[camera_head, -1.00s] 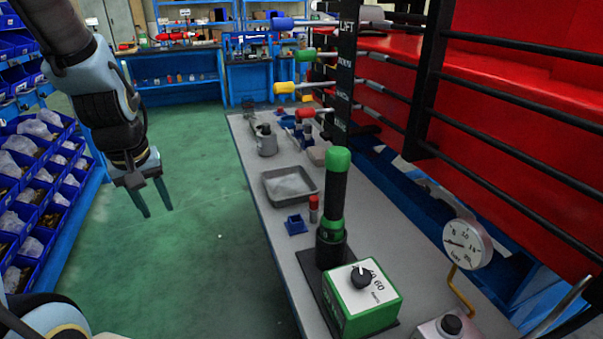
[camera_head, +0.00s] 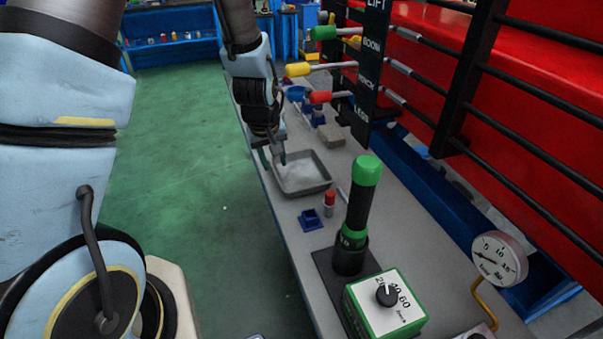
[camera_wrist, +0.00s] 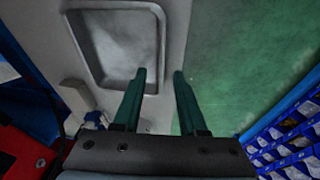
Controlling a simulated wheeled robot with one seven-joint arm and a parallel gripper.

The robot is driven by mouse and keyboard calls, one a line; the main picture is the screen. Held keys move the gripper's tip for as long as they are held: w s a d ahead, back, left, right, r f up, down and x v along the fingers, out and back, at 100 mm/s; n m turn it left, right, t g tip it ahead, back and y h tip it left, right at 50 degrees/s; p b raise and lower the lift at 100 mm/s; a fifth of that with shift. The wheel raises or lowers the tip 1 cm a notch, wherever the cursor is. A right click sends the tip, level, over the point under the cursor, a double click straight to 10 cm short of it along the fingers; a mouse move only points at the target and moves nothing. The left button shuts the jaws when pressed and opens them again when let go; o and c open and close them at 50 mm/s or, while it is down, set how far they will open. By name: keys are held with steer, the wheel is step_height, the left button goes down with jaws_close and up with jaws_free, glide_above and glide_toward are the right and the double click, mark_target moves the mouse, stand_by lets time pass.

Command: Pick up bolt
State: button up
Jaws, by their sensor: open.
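I cannot pick out a bolt in either view. A shallow grey tray (camera_head: 303,191) sits on the long grey bench. In the wrist view the tray (camera_wrist: 112,42) lies at upper left, and its mottled pale floor shows no distinct object. My gripper (camera_head: 274,157) is open and empty, pointing down at the tray's left edge. In the wrist view its two green fingers (camera_wrist: 159,77) are apart, the left one overlapping the tray's rim and the right one over the green floor.
A small blue holder (camera_head: 311,219) and a red-topped cylinder (camera_head: 329,199) stand in front of the tray. A tall black post with a green cap (camera_head: 367,171) and a green dial box (camera_head: 386,304) are nearer. Coloured levers (camera_head: 320,97) overhang the bench behind the tray.

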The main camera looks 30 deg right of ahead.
mark_target(277, 173)
steer(key=shift+p+x, duration=0.8)
steer(key=shift+x, duration=2.05)
steer(key=shift+d, duration=0.1)
steer(key=shift+c, duration=0.2)
jaws_close()
steer(key=shift+r, duration=0.1)
